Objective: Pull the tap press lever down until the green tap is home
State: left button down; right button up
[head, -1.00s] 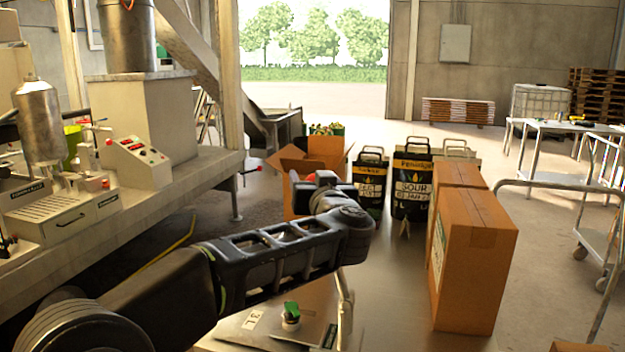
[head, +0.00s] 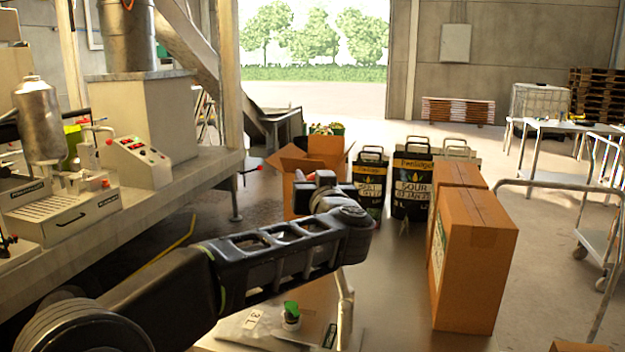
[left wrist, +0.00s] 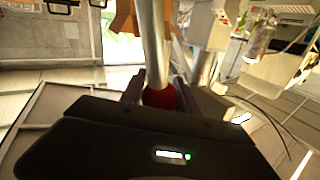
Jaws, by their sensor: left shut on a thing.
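In the left wrist view my left gripper (left wrist: 160,92) is shut on the red ball knob (left wrist: 162,97) of the press lever. The lever's pale metal rod (left wrist: 153,45) runs from the knob toward the top of that picture. In the head view my left gripper (head: 325,188) shows small and dark beyond my forearm, in front of an open carton; its fingertips and the lever are hard to make out there. The green tap (head: 291,310) has a white lower part and shows below my forearm, by a pale bag (head: 250,326). My right gripper is not in view.
Black pouches with handles (head: 412,190) and tall brown cartons (head: 474,260) stand right of my gripper. The open carton (head: 297,160) is behind it. A metal bench with machines (head: 150,185) fills the left. Floor at the far right holds a trolley (head: 610,235).

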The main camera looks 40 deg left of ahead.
pick_arm(q)
jog(key=shift+a, duration=0.1)
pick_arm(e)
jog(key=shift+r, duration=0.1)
